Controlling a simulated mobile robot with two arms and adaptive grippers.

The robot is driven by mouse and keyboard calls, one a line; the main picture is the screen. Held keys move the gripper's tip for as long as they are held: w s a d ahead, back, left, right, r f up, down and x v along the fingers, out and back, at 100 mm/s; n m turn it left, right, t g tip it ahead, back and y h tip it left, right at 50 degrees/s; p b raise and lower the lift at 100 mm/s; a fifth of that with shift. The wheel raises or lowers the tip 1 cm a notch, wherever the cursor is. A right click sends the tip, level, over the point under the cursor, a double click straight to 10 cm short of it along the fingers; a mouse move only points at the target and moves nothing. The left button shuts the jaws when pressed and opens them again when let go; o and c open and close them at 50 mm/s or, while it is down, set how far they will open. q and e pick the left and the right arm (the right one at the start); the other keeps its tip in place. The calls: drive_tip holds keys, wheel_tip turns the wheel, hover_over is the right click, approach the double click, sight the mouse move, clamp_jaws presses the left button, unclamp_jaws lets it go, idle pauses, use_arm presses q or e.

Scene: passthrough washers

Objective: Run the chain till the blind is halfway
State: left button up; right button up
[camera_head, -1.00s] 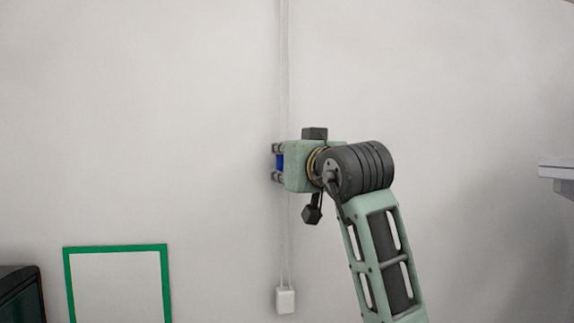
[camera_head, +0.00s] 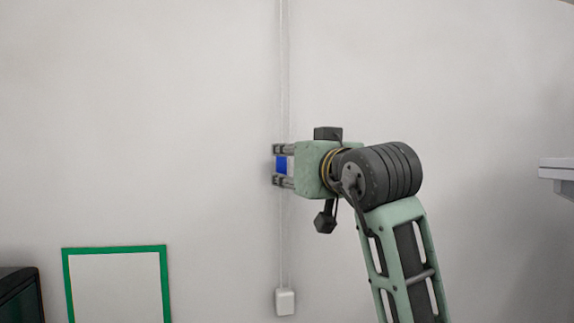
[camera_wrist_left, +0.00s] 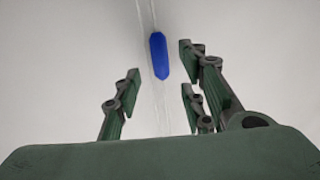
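The chain (camera_head: 284,80) hangs as two thin pale strands down the wall, with a small white piece (camera_head: 285,302) at its lower end. A blue bead-like piece (camera_head: 281,165) is on the chain; it also shows in the left wrist view (camera_wrist_left: 159,56). My left gripper (camera_head: 279,166) is level with the blue piece, one finger above it and one below. In the left wrist view my left gripper (camera_wrist_left: 158,88) has its fingers spread, with a gap on both sides of the chain and blue piece. My right gripper and the blind are out of view.
A green frame (camera_head: 115,247) is on the wall at lower left, beside a dark object (camera_head: 18,295). A pale ledge (camera_head: 556,168) juts in at the right edge. The wall around the chain is clear.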

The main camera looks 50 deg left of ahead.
use_arm(q)
drive_tip(key=v, duration=0.8)
idle(0.4)
